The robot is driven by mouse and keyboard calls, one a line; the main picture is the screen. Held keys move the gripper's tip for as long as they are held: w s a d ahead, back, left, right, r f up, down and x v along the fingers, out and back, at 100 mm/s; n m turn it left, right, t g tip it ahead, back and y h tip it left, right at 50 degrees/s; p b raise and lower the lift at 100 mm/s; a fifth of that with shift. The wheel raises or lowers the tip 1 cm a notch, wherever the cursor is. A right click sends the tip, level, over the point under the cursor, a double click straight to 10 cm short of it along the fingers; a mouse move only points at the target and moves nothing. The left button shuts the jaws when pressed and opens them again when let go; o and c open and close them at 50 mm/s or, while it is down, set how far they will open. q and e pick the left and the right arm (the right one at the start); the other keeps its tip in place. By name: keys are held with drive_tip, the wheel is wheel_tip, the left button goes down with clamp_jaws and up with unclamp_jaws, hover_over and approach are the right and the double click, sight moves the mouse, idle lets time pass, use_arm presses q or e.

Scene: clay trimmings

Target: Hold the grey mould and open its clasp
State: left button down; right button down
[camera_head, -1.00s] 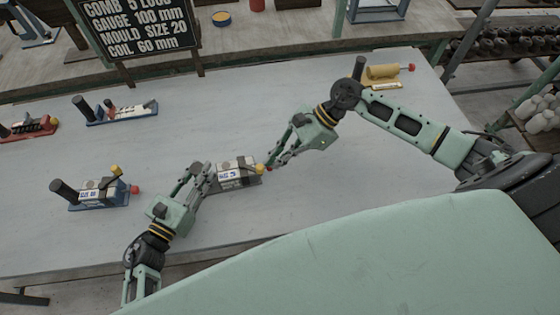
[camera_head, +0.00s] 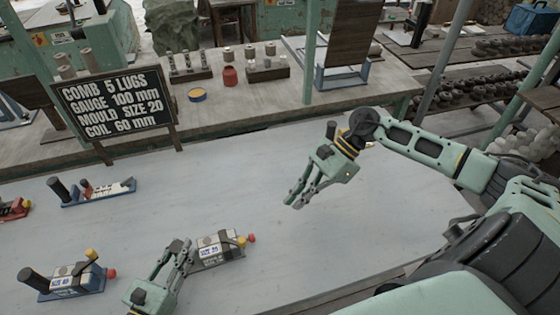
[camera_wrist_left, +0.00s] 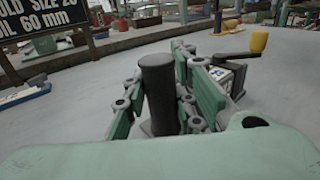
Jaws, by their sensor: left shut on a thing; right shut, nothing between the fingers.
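A similar blue-based mould (camera_head: 74,279) stands to the left, with another blue-based one (camera_head: 98,192) farther back. A sign (camera_head: 118,103) reads "MOULD SIZE 20". The table (camera_head: 370,215) is clear to the right.

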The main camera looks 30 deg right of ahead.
use_arm(q)
drive_tip(key=c, duration=1.4)
unclamp_jaws()
drive_tip(key=shift+o, duration=0.2)
